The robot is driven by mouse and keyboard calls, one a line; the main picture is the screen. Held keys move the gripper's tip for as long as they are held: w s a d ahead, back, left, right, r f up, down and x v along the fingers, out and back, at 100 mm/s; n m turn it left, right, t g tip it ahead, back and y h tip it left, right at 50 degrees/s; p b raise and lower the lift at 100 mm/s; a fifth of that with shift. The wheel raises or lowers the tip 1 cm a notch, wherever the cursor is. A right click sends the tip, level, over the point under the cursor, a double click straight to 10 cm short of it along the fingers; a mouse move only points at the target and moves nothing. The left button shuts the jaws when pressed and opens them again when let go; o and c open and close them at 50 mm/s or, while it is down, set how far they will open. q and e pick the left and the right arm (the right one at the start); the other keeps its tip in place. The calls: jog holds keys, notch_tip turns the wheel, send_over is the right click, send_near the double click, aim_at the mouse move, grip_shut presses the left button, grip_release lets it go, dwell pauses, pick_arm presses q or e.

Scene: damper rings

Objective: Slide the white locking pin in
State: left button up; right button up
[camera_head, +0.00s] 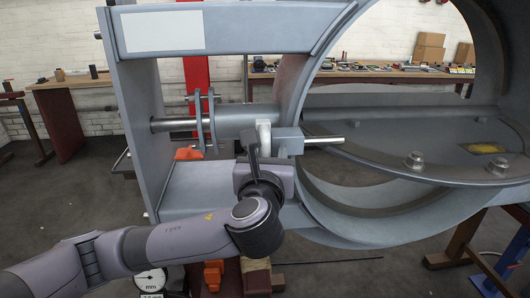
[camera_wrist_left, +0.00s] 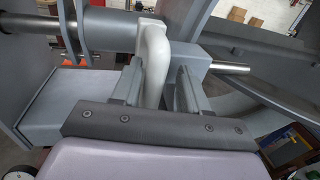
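The white locking pin (camera_head: 264,136) shows as a curved white handle beside a grey block (camera_head: 289,141) on the large grey frame. In the left wrist view the white handle (camera_wrist_left: 153,62) curves down between the fingers of my left gripper (camera_wrist_left: 160,85). The fingers stand apart on either side of it, with a visible gap on the right. In the head view my left gripper (camera_head: 254,158) reaches up to the handle from below and partly covers it. A steel rod (camera_head: 324,140) sticks out to the right of the block. My right gripper is out of view.
A steel shaft (camera_head: 174,124) runs through upright plates (camera_head: 205,122) left of the handle. A large curved grey ring (camera_head: 300,82) and a bolted plate (camera_head: 440,165) lie to the right. A dial gauge (camera_head: 151,281) is low at the left. Workbenches stand behind.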

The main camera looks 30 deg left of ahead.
pick_arm(q)
jog(key=shift+s, duration=0.1)
jog(key=v, duration=0.7)
dwell(0.5)
jog(key=s+d+f+n+g+h+p, duration=0.1)
jog(key=d+f+n+g+h, duration=0.25)
jog(key=f+n, duration=0.55)
jog(key=s+d+f+n+g+h+p, duration=0.15)
jog(key=f+n+h, duration=0.25)
jog(key=f, duration=0.9)
jog(key=s+a+f+n, duration=0.3)
jog(key=s+f+n, duration=0.4)
jog(key=n, duration=0.1)
jog(key=s+a+f+n+g, duration=0.1)
jog(key=s+a+f+n, duration=0.1)
jog(key=s+f+n, duration=0.4)
jog(key=f+n+h, duration=0.1)
jog(key=n, duration=0.1)
jog(key=shift+s+a+f+n+g, duration=0.2)
jog(key=shift+s+a+n+g, duration=0.1)
jog(key=shift+s+a+n, duration=0.1)
